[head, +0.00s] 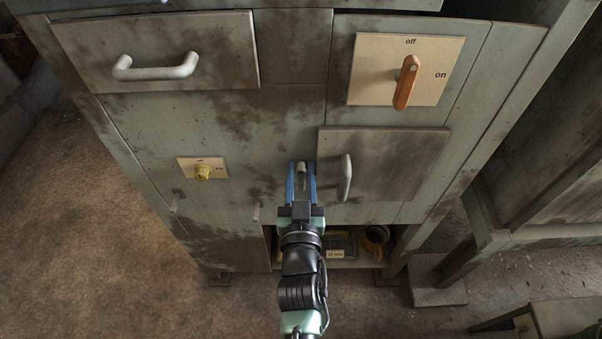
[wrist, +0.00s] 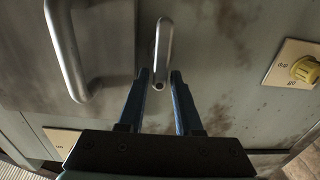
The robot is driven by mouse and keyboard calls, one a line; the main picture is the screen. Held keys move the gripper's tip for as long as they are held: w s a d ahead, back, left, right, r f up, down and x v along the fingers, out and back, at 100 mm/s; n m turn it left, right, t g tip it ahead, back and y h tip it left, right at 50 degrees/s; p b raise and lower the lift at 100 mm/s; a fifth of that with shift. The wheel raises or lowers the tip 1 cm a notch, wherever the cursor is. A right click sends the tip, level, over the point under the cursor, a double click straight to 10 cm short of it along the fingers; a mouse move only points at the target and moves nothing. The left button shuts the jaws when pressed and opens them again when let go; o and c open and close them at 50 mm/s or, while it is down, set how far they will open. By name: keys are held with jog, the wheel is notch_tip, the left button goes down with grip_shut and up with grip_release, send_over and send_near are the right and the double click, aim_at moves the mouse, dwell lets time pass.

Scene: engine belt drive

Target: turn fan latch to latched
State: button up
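A small grey metal lever, which looks like the fan latch (head: 301,168), sits on the cabinet front just left of a hinged-looking panel with a handle. In the wrist view the latch (wrist: 163,42) is a slim bar lying nearly in line with my fingers, with a round end near the fingertips. No label for it is legible. My gripper (head: 301,172) is open, with its blue fingers on either side of the lever's round end. In the wrist view my gripper (wrist: 160,77) shows gaps on both sides. Contact with the lever cannot be seen.
A grey handle (head: 346,178) stands out close to the right of my gripper. A yellow knob (head: 203,172) is on a plate to the left. An orange rotary switch (head: 406,83) is at upper right. A drawer handle (head: 155,68) is at upper left. An open shelf lies below.

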grip_shut()
jog(key=shift+a+f+n, duration=0.1)
jog(key=shift+n, duration=0.2)
jog(key=shift+a+f+n+b, duration=0.45)
jog(key=shift+n+b, duration=0.4)
jog(key=shift+n, duration=2)
jog(key=shift+a+f+n+b, duration=0.4)
jog(key=shift+n+b, duration=0.45)
jog(key=shift+n, duration=2.05)
jog(key=shift+a+f+n+b, duration=0.45)
jog(key=shift+n+b, duration=0.4)
jog(key=shift+n, duration=2)
grip_release()
